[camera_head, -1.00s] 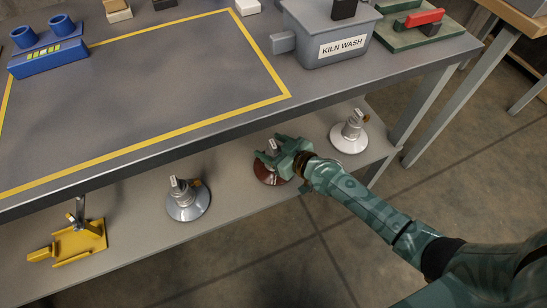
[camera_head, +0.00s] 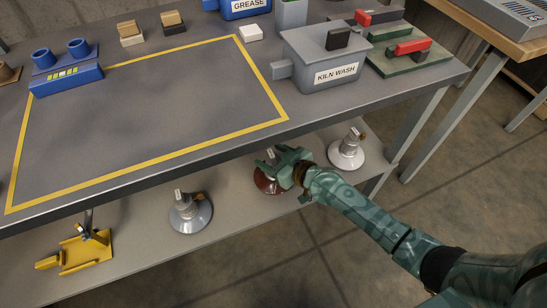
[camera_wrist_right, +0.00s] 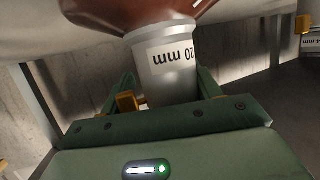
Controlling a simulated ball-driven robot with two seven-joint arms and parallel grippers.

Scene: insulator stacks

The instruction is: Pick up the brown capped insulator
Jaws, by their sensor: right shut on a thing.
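The brown capped insulator (camera_head: 268,183) stands on the lower shelf, under the front edge of the table, with a brown disc and a pale metal cap. My right gripper (camera_head: 277,162) is at its cap and hides part of it. In the right wrist view, the grey cap marked "20 mm" sits between the green fingers, and the brown disc (camera_wrist_right: 125,12) spreads beyond it. The right gripper is shut on this cap. I cannot tell a gap between the disc and the shelf. My left gripper is not in view.
A grey insulator (camera_head: 190,215) and a white insulator (camera_head: 346,153) stand on the same shelf (camera_head: 135,225) on either side. A yellow metal fixture (camera_head: 80,250) is at the left. The table edge overhangs the shelf. The yellow-outlined area (camera_head: 150,110) above is clear.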

